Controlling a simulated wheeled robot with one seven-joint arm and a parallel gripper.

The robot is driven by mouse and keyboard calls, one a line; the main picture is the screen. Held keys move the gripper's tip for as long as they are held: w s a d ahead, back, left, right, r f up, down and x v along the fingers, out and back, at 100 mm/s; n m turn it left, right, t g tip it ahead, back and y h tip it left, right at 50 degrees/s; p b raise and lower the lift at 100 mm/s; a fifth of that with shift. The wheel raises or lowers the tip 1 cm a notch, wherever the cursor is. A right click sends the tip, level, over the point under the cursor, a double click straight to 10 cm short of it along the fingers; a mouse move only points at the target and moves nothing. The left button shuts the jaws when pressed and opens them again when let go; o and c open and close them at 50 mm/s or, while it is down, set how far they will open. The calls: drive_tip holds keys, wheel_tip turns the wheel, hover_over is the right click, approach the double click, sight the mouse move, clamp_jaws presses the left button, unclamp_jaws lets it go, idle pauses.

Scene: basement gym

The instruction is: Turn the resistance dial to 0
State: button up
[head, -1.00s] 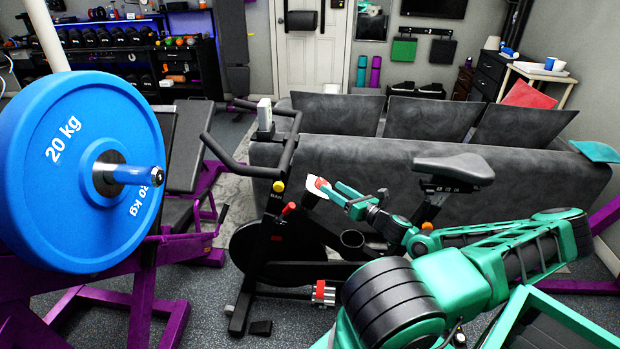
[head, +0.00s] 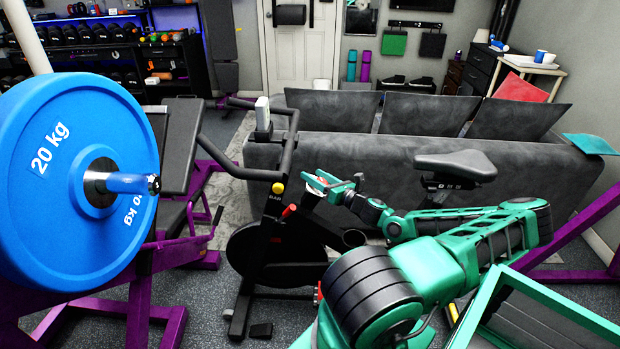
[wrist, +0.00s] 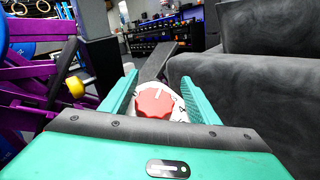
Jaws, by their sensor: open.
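The resistance dial is a red knob (wrist: 154,104) on a white numbered plate (wrist: 176,107). A pale line on the knob points roughly up, away from my gripper, in the wrist view. A "3" shows at the plate's right; the other numbers are hidden or too small to read. My gripper (head: 320,182) is open, with its green fingers on either side of the knob. A gap shows on both sides of the knob in the wrist view, so it is not clamped. In the head view the fingers mostly hide the dial.
The exercise bike (head: 262,240) stands around the dial, with a yellow knob (head: 278,188), a red knob (head: 289,211) and a saddle (head: 455,166). A grey sofa (head: 370,150) is close behind. A blue 20 kg plate (head: 60,200) on a purple rack is at left.

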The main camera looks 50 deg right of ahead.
sight(311, 187)
drive_tip(key=shift+a, duration=0.1)
drive_tip(key=shift+w, duration=0.15)
drive_tip(key=c, duration=1)
drive_tip(key=shift+a+n+y, duration=0.2)
drive_tip(key=shift+n+y, duration=0.2)
drive_tip(key=shift+y, duration=0.2)
drive_tip(key=shift+c, duration=0.2)
drive_tip(key=n+y, duration=0.2)
drive_tip(key=a+n+y, duration=0.1)
drive_tip(key=n+y, duration=0.1)
drive_tip(key=y, duration=0.1)
drive_tip(key=n+y, duration=0.2)
drive_tip(key=n, duration=0.1)
drive_tip(key=shift+a+r+g+y, duration=0.15)
drive_tip(key=shift+a+g+y, duration=0.2)
drive_tip(key=shift+g+y, duration=0.05)
drive_tip(key=n+g+y, duration=0.2)
drive_tip(key=n+y, duration=0.1)
drive_tip(key=s+a+n+y, duration=0.1)
drive_tip(key=shift+n+g+y, duration=0.3)
drive_tip(key=shift+n+g, duration=0.1)
drive_tip(key=shift+s+a+n+g+y, duration=0.1)
drive_tip(key=shift+s+n+g+y, duration=0.05)
drive_tip(key=shift+n+g+y, duration=0.6)
drive_tip(key=shift+s+a+n+g+y, duration=0.1)
drive_tip(key=shift+n+g+y, duration=0.45)
drive_tip(key=shift+n+g, duration=0.4)
drive_tip(key=shift+r, duration=0.1)
